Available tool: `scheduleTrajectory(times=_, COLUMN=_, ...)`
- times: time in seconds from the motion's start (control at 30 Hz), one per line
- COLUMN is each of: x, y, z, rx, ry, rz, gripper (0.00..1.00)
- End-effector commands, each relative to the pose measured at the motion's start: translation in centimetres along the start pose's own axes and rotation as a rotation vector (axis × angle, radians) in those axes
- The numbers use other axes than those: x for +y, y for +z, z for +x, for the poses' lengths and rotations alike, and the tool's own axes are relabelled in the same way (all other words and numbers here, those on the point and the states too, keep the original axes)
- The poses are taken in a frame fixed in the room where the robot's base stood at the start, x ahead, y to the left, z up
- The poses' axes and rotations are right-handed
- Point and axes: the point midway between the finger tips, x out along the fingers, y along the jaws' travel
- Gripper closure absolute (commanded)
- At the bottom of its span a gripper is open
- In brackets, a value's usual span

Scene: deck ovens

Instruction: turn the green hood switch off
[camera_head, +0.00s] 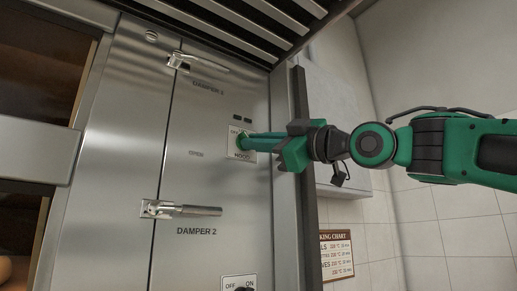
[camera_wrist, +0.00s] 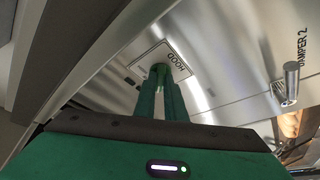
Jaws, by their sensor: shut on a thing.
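The green hood switch (camera_wrist: 160,68) sits on a pale plate marked HOOD (camera_head: 243,156), on the steel panel below the slatted hood. My gripper (camera_head: 243,142) reaches in from the right with its green fingers at the knob. In the wrist view the two fingers (camera_wrist: 160,92) close around the knob at the plate. The fingers cover most of the knob and part of the plate's lettering, so I cannot tell which way the knob points.
Damper handles stand out above (camera_head: 200,64) and below (camera_head: 182,209) the plate. A lower OFF/ON switch plate (camera_head: 239,283) shows at the bottom edge. A dark vertical edge (camera_head: 306,180) runs right of the panel, under my arm. A baking chart (camera_head: 337,255) hangs on the tiled wall.

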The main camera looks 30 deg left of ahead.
Motion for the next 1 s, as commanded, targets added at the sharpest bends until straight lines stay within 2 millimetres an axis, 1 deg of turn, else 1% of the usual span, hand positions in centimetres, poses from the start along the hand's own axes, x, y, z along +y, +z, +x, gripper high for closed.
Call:
scheduleTrajectory(times=0.03, x=0.56, y=1.19, z=-0.07, rx=-0.020, ry=0.004, rz=-0.011, gripper=1.00)
scheduleTrajectory(times=0.23, x=0.59, y=1.17, z=-0.07, rx=-0.020, ry=-0.010, rz=-0.044, gripper=1.00)
scheduleTrajectory(times=0.67, x=0.60, y=1.10, z=-0.05, rx=-0.019, ry=-0.012, rz=-0.051, gripper=1.00)
scheduleTrajectory(times=0.7, x=0.58, y=1.06, z=-0.05, rx=-0.018, ry=-0.013, rz=-0.051, gripper=0.80)
scheduleTrajectory(times=0.73, x=0.56, y=1.01, z=-0.05, rx=-0.017, ry=-0.013, rz=-0.051, gripper=0.73)
scheduleTrajectory(times=0.77, x=0.52, y=0.93, z=-0.04, rx=-0.016, ry=-0.014, rz=-0.051, gripper=0.71)
scheduleTrajectory(times=1.0, x=0.27, y=0.37, z=0.00, rx=-0.007, ry=-0.017, rz=-0.051, gripper=0.71)
